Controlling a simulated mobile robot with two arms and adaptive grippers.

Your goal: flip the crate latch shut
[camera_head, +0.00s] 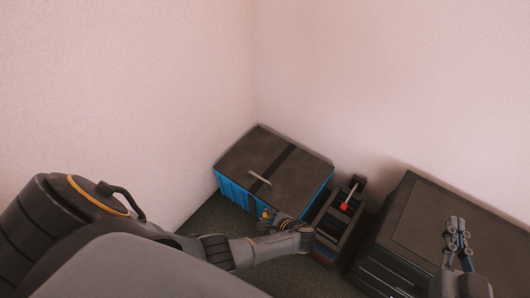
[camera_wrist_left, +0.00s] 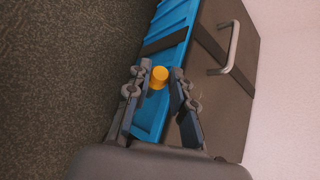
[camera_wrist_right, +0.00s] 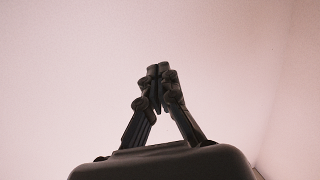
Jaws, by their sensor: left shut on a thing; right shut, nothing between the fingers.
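The blue crate (camera_head: 231,190) with a dark flat lid (camera_head: 255,150) stands on the floor near the corner. Its lid lies closed, with a pale handle (camera_head: 260,178) and a dark strap. A yellow knob (camera_head: 265,214), apparently the latch's, is at the crate's front side; in the left wrist view the knob (camera_wrist_left: 159,77) sits between my fingertips. My left gripper (camera_head: 272,222) is shut on this knob. The rest of the latch is hidden or too small to tell. My right gripper (camera_head: 456,225) is shut and empty, over the dark box at the right; the right wrist view shows its tips (camera_wrist_right: 159,72) together.
A small dark stand with a red-knobbed lever (camera_head: 344,206) is right of the crate, close to my left wrist. A large dark box (camera_head: 405,205) stands further right. Pale walls close in behind. Some bare floor (camera_head: 208,222) shows left of the crate.

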